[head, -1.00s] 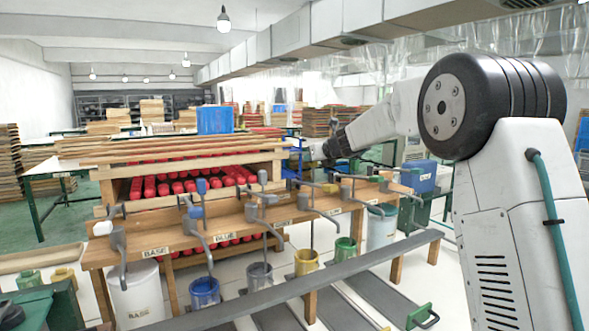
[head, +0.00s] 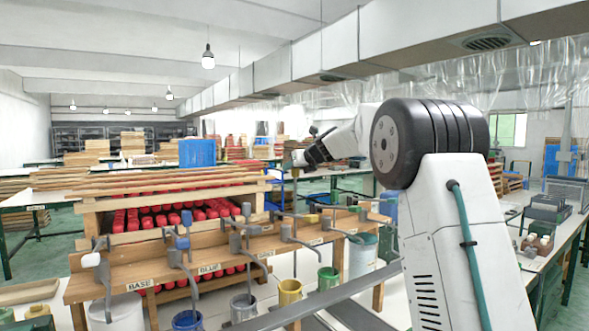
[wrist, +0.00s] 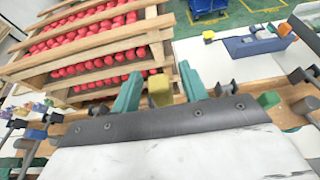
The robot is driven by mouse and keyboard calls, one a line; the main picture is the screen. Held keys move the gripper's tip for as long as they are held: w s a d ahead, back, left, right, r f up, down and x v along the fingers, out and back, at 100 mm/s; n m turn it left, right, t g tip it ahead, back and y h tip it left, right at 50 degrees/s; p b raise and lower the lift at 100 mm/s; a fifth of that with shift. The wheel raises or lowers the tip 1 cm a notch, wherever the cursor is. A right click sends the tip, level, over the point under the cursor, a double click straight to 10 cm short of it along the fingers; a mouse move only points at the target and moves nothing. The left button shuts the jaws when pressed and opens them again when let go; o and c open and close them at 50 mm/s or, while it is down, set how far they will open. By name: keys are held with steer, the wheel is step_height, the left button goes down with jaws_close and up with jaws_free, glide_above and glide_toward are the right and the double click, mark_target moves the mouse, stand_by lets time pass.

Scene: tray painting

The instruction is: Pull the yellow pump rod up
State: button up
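The yellow pump rod's knob (head: 312,218) stands in the row of pumps on the wooden bench, above the yellow bucket (head: 290,291). In the wrist view a yellow block (wrist: 160,92), which looks like this knob, shows between my two teal fingers with a narrow gap on each side. My gripper (wrist: 160,90) is open. In the head view my gripper (head: 298,160) appears higher than the yellow knob and apart from it. The depth between them is hard to judge. The lower part of the rod is partly hidden by the pump and bench.
Neighbouring pumps have a blue knob (head: 186,217), a grey knob (head: 246,209) and a green knob (wrist: 268,98) close by. A wooden rack (head: 100,222) of red rollers stands behind the bench. A grey rail (head: 318,304) runs in front of the buckets.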

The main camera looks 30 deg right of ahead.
steer(key=v, duration=0.7)
steer(key=shift+s, duration=0.35)
steer(key=shift+r, duration=0.15)
